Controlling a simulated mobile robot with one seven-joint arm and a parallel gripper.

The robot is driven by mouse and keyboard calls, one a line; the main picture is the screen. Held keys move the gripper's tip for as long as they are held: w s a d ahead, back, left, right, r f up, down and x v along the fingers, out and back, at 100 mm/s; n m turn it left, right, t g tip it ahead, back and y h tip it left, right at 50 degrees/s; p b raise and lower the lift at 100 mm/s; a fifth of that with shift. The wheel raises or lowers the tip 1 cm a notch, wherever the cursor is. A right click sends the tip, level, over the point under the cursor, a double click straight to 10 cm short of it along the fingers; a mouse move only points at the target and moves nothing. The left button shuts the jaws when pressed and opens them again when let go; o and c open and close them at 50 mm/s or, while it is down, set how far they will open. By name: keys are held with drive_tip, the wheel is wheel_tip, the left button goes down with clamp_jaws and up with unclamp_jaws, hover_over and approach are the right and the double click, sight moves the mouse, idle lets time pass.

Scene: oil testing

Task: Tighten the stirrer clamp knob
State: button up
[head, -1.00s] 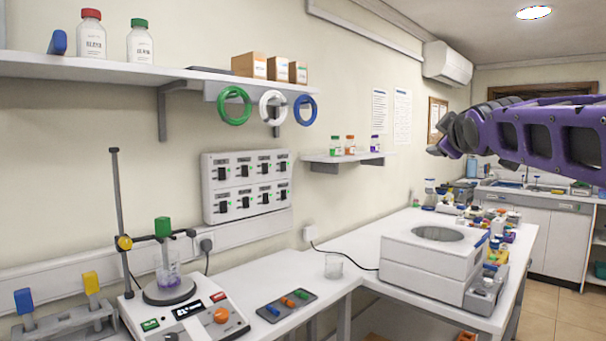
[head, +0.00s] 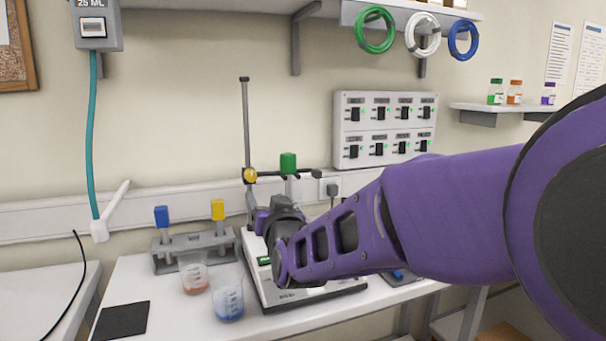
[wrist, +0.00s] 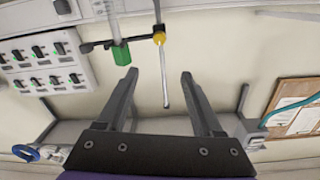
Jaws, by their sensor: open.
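The yellow clamp knob (head: 250,175) sits on the thin upright rod (head: 246,120) of the stirrer stand, at one end of the dark cross arm. The green stirrer head (head: 288,163) is on that arm to its right. In the wrist view, which is upside down, the knob (wrist: 159,38) lies beyond and between my open fingers, touching neither. My gripper (wrist: 158,75) is open and empty. In the head view my wrist and arm are low in front of the stand and hide most of the white stirrer base (head: 318,293); the fingertips are not clear there.
A rack (head: 190,245) with blue and yellow-topped items stands left of the base. Two beakers, one with orange liquid (head: 194,275) and one with blue (head: 229,300), stand close by. A switch panel (head: 384,128) is on the wall behind. A dark mat (head: 121,320) lies front left.

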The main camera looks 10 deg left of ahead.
drive_tip(key=w+f, duration=0.1)
drive_tip(key=p, duration=0.1)
approach(252, 177)
drive_tip(key=x, duration=0.8)
drive_tip(key=shift+w+a, duration=0.1)
drive_tip(key=shift+a, duration=0.05)
clamp_jaws()
